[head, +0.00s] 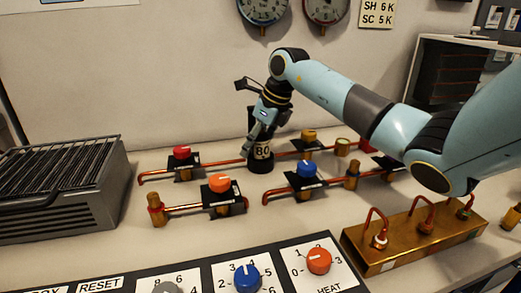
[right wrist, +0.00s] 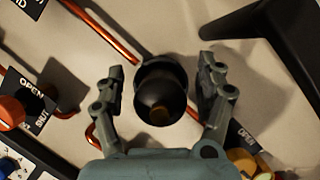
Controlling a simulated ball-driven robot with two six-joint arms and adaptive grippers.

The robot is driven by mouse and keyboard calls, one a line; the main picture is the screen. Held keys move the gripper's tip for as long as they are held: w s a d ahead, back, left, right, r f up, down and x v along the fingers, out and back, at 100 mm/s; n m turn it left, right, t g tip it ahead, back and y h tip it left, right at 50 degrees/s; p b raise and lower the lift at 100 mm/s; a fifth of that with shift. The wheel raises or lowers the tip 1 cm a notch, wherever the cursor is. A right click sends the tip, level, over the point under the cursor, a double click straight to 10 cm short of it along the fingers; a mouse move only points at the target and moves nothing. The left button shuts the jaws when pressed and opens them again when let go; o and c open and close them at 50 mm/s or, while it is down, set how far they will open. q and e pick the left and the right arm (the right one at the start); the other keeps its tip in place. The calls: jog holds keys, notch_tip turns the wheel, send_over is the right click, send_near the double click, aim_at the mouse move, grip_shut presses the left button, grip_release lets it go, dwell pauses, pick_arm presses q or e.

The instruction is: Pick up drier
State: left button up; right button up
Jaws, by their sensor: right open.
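A black, rounded canister with a pale band marked "80" (head: 262,152), which looks to be the drier, stands upright on the bench among the copper pipes. My right gripper (head: 263,127) is above it, pointing down, and partly hides its top. In the right wrist view the canister (right wrist: 161,95) lies between the two spread fingers of my right gripper (right wrist: 163,88). The fingers are open, one on each side, and the canister is not gripped. Whether a finger touches it I cannot tell. My left gripper is not in view.
Copper pipes with a red knob (head: 182,151), an orange knob (head: 220,183) and a blue knob (head: 307,169) surround the canister closely. A grey ribbed box (head: 70,200) is at left. A brass block (head: 415,240) with copper loops is at front right. A dial panel (head: 205,278) lies in front.

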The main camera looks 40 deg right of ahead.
jog(key=shift+w+f, duration=0.1)
jog(key=shift+f, duration=0.05)
grip_shut()
dwell(0.4)
notch_tip(320, 180, up, 4)
jog(key=shift+f, duration=0.1)
jog(key=s+d+r, duration=0.6)
jog(key=s+r, duration=0.1)
jog(key=s, duration=0.2)
jog(key=shift+s+d+r, duration=0.2)
jog(key=shift+s+d, duration=0.1)
